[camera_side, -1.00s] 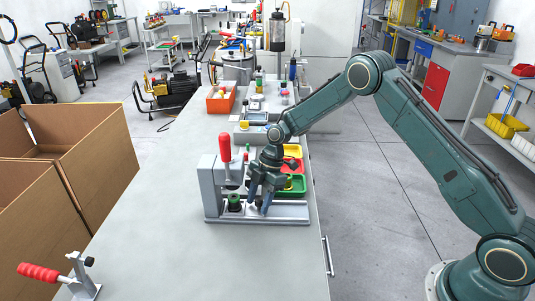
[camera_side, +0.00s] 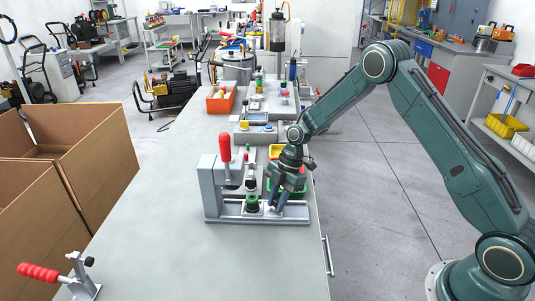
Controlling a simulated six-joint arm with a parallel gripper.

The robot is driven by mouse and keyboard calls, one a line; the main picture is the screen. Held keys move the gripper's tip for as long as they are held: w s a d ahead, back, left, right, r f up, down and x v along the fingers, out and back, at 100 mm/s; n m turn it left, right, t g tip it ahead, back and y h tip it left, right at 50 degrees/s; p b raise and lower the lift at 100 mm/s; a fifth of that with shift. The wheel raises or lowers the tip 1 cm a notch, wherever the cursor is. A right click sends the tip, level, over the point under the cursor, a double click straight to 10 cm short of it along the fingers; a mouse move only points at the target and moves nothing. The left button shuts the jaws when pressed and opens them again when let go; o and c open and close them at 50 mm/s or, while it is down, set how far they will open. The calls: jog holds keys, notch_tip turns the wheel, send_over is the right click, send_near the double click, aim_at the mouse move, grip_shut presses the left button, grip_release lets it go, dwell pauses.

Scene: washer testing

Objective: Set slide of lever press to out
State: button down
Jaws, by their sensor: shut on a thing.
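The lever press (camera_side: 209,190) stands on the bench with its red-handled lever (camera_side: 225,148) upright. Its slide carries a dark round fixture with a green top (camera_side: 252,203) and sits on the grey base rail (camera_side: 235,220). My gripper (camera_side: 275,207) points down at the slide's right part, just right of the fixture, and is shut on the slide's handle. The fingers mostly hide the handle.
A red-handled toggle clamp (camera_side: 82,275) is at the bench's front left. Cardboard boxes (camera_side: 95,160) stand left of the bench. The bench top in front of the press is clear.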

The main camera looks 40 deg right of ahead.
jog(key=s+d, duration=0.5)
jog(key=d, duration=0.1)
jog(key=shift+s, duration=0.4)
jog(key=c, duration=1.2)
grip_release()
jog(key=shift+s, duration=0.1)
jog(key=shift+c, duration=0.2)
jog(key=shift+o, duration=0.2)
jog(key=shift+r, duration=0.15)
jog(key=shift+d+r, duration=0.2)
jog(key=shift+r, duration=0.35)
jog(key=v, duration=1.2)
jog(key=shift+d+r, duration=0.15)
jog(key=shift+r, duration=0.05)
